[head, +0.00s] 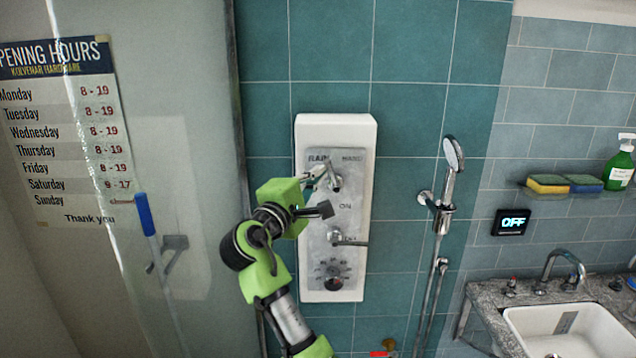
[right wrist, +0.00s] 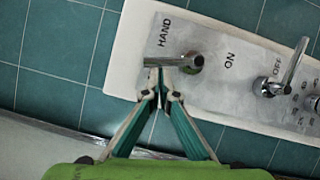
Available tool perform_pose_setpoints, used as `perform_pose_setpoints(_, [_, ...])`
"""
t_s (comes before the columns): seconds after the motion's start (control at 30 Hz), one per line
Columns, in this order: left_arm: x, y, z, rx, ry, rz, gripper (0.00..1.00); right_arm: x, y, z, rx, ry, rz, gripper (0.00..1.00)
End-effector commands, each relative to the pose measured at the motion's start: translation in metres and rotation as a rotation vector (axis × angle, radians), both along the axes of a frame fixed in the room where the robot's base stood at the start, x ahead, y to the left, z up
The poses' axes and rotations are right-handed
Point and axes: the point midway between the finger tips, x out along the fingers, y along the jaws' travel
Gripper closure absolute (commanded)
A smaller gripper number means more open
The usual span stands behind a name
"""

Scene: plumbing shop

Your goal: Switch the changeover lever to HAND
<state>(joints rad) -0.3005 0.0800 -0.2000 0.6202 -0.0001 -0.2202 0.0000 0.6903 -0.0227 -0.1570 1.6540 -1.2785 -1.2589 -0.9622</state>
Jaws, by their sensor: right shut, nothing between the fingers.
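The changeover lever (head: 336,182) is a chrome lever on the upper part of the shower panel (head: 367,142), below the labels RAIN and HAND (head: 352,159). In the right wrist view the lever (right wrist: 172,62) points toward the panel's top end, lying between the HAND label (right wrist: 165,33) and my fingertips. My right gripper (head: 324,174) is shut and empty, at the lever's RAIN side. In the right wrist view its fingertips (right wrist: 163,82) are right against or very near the lever; contact is unclear. My left gripper is not visible.
An ON/OFF lever (head: 348,239) and a dial (head: 333,283) sit lower on the panel. A hand shower (head: 453,155) on a rail stands to the right. A glass screen (head: 190,80) is at left, a sink (head: 565,330) at right.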

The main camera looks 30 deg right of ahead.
Motion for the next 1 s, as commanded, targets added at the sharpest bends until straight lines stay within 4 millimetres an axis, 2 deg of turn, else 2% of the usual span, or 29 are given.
perform_pose_setpoints(0.2, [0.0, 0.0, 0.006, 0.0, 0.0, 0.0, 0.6, -0.002, -0.008, 0.011, 0.173, -0.108, -0.002, 1.0])
perform_pose_setpoints(0.57, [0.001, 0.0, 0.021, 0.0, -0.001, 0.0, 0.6, -0.012, -0.024, 0.019, 0.45, -0.277, -0.003, 1.0])
perform_pose_setpoints(1.0, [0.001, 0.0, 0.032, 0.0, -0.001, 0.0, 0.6, -0.02, -0.037, 0.019, 0.451, -0.278, -0.004, 1.0])
